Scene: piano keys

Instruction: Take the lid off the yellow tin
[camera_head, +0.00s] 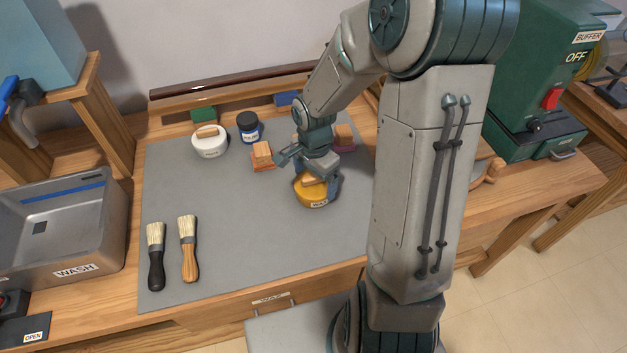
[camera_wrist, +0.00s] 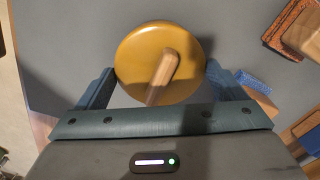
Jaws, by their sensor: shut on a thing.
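The yellow tin (camera_head: 306,200) stands on the grey mat, with a WAX label facing front. Its round yellow lid (camera_wrist: 140,55) has a wooden bar handle (camera_wrist: 163,76), which also shows in the head view. My gripper (camera_head: 317,183) reaches down over the tin. In the wrist view its two fingers lie on opposite sides of the lid's rim, and my gripper (camera_wrist: 160,74) is shut on the lid. I cannot tell whether there is any gap between lid and tin. The tin's body is hidden under the lid in the wrist view.
On the grey mat (camera_head: 240,240) are a white pot (camera_head: 209,146), a dark jar (camera_head: 248,133), a wood-topped block (camera_head: 263,156) and two brushes (camera_head: 187,250). A WASH basin (camera_head: 60,235) is at left, the green buffer (camera_head: 540,70) at right. The mat's front middle is clear.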

